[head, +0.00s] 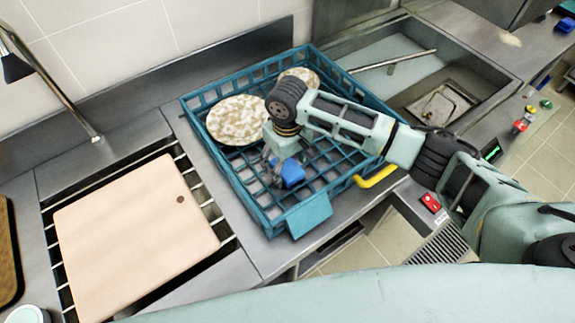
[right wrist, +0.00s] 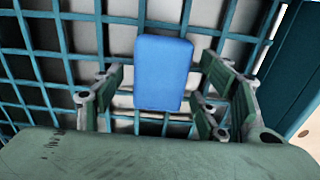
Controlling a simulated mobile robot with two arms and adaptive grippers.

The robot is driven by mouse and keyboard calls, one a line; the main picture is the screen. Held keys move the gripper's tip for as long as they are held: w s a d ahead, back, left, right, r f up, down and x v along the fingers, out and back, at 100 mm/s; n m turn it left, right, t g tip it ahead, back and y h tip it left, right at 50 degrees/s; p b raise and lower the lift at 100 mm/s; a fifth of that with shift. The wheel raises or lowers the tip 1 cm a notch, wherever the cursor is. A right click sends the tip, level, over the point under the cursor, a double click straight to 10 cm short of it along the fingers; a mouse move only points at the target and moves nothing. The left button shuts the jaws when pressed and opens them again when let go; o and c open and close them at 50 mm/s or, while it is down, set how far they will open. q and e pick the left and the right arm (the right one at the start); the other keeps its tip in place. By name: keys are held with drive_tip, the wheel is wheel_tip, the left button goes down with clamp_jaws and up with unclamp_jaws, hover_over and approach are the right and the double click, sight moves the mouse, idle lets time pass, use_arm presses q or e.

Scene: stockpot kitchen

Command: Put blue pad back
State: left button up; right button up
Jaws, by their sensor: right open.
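The blue pad (head: 291,173) lies in the teal crate (head: 243,197), on its grid floor. In the right wrist view the pad (right wrist: 162,73) sits upright in the picture, between the spread fingers. My right gripper (head: 277,172) is lowered into the crate over the pad. It is open, with a finger pair on each side of the pad (right wrist: 165,105) and a gap on both sides. Part of the pad is hidden by the gripper in the head view. My left gripper is not in view.
Two speckled plates (head: 236,120) are in the crate behind the gripper. A pale board (head: 130,230) covers the rack at left. A sink (head: 395,85) is at the back right. Another blue object (head: 566,24) lies at the far right. A yellow handle (head: 376,177) is by the crate's right side.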

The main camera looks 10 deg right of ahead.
sight(287, 167)
wheel_tip(287, 167, up, 11)
drive_tip(key=b, duration=0.1)
drive_tip(key=shift+r+b, duration=0.2)
drive_tip(key=shift+b, duration=0.1)
drive_tip(key=shift+f, duration=0.1)
idle(0.3)
